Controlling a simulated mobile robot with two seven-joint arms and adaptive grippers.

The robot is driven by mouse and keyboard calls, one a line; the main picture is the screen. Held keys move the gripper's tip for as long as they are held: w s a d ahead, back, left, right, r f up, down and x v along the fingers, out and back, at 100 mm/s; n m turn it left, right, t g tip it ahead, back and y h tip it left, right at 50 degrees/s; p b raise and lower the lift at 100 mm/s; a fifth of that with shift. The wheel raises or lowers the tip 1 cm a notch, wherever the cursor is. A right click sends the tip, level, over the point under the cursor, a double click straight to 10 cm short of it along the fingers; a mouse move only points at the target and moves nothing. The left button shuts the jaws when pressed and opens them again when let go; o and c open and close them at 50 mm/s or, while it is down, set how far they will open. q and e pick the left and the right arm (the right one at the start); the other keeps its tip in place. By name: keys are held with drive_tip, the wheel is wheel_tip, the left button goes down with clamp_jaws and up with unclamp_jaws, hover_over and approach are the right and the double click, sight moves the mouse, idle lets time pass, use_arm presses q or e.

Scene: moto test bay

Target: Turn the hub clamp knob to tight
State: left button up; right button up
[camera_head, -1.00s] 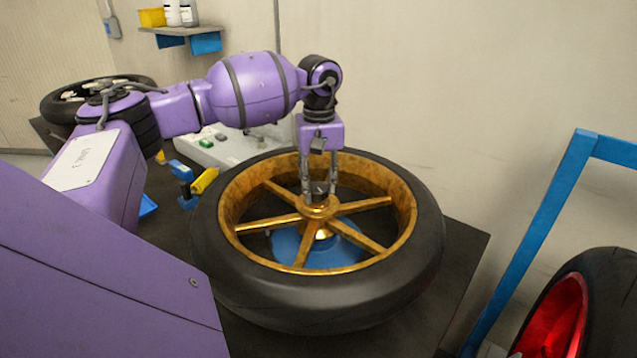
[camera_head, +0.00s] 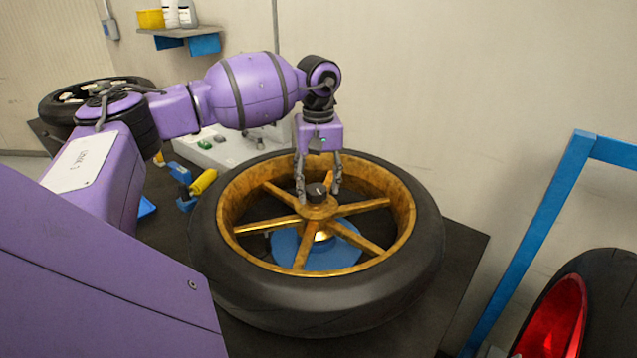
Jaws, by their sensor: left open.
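The hub clamp knob (camera_head: 317,192) is a small black knob with a light mark on top. It stands at the centre of a gold spoked wheel (camera_head: 363,249) with a black tyre, lying flat on a dark bench. My left gripper (camera_head: 318,194) points straight down over the hub. Its fingers are spread, one to each side of the knob, with a visible gap to it. Whether the fingertips reach down beside the knob or stay a little above or behind it is hard to tell. My right gripper is not in view.
A blue round base (camera_head: 345,254) shows beneath the wheel. A blue clamp with a yellow handle (camera_head: 204,181) and a grey control box (camera_head: 235,149) stand to the left behind. A blue frame (camera_head: 537,225) and a red wheel (camera_head: 553,325) are at right.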

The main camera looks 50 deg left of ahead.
sight(318, 188)
use_arm(q)
wheel_tip(318, 188, up, 12)
idle(0.5)
idle(0.3)
